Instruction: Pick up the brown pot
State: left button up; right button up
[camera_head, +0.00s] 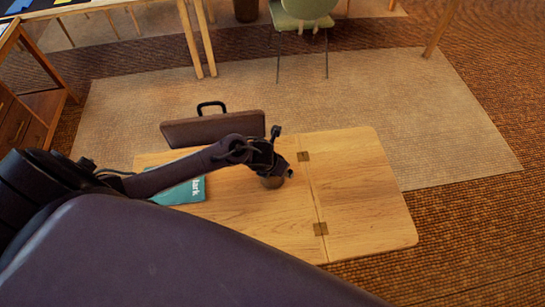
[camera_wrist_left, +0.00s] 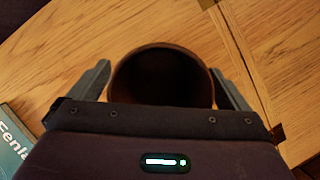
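The brown pot (camera_head: 272,182) stands on the wooden table, partly hidden under my left gripper in the head view. In the left wrist view the pot (camera_wrist_left: 162,75) shows from above as a round brown rim with a dark inside. My left gripper (camera_head: 272,168) is right over it. In the left wrist view the left gripper (camera_wrist_left: 161,72) has one finger on each side of the pot, close to its rim. The fingers look spread, with narrow gaps at the sides; contact is not clear. My right gripper is not in view.
The wooden table (camera_head: 355,190) has brass hinges and is clear on its right side. A teal book (camera_head: 188,192) lies on its left; it also shows in the left wrist view (camera_wrist_left: 14,150). A brown panel with a black handle (camera_head: 212,128) stands at the table's far edge.

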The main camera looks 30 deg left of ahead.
pick_arm(q)
jog(key=c, duration=1.2)
jog(key=shift+c, duration=0.2)
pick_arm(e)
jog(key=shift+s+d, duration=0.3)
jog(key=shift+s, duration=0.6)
